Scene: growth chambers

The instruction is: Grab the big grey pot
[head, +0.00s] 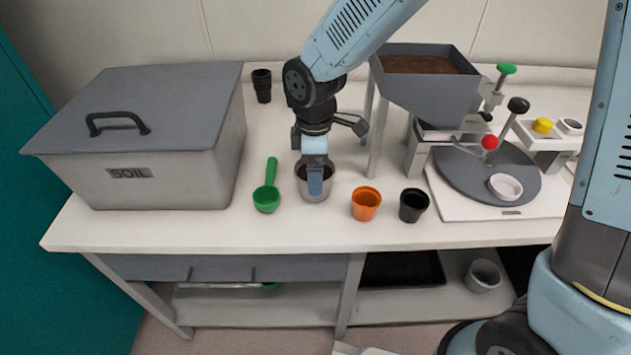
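A grey pot (304,191) stands upright on the white bench, between a green scoop and an orange pot. My gripper (315,181) points straight down at it. A second grey pot (483,276) sits on the lower shelf at the right and looks about as large or larger.
A grey soil bin (165,181) with a lid stands at the left. A green scoop (267,197), orange pot (366,204) and black pot (413,206) are close by. A soil hopper (425,90) and turntable (465,185) stand right. Black stacked pots (262,86) are at the back.

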